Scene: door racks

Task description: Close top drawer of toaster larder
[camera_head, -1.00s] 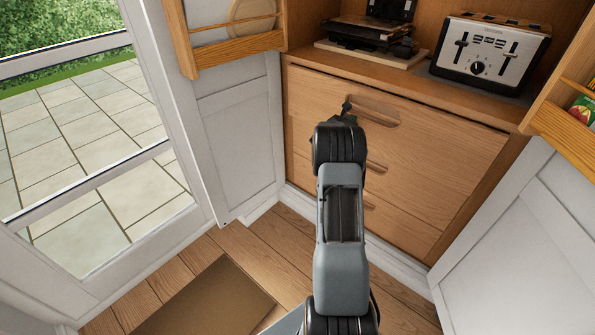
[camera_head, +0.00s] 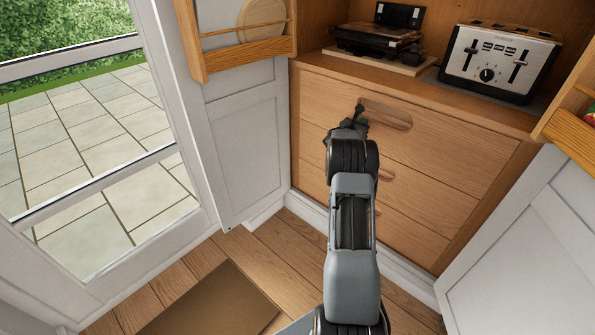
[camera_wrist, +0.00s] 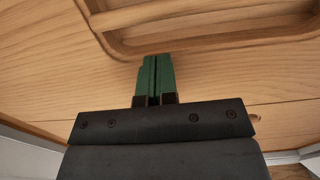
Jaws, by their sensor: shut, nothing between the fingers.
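The top drawer (camera_head: 445,133) of the wooden toaster larder has a recessed slot handle (camera_head: 386,113). Its front looks flush, or nearly so, with the drawers below. My gripper (camera_head: 358,113) is at the left end of this slot in the head view. In the wrist view my gripper's green fingertips (camera_wrist: 155,75) are pressed together with nothing between them. They point at the wooden drawer front (camera_wrist: 60,75), just below the slot's rim (camera_wrist: 190,42). I cannot tell whether they touch the wood.
A toaster (camera_head: 499,60) and a dark sandwich press (camera_head: 377,40) stand on the shelf above. White larder doors with wooden racks stand open at left (camera_head: 240,140) and right (camera_head: 530,240). A brown mat (camera_head: 215,302) lies on the floor.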

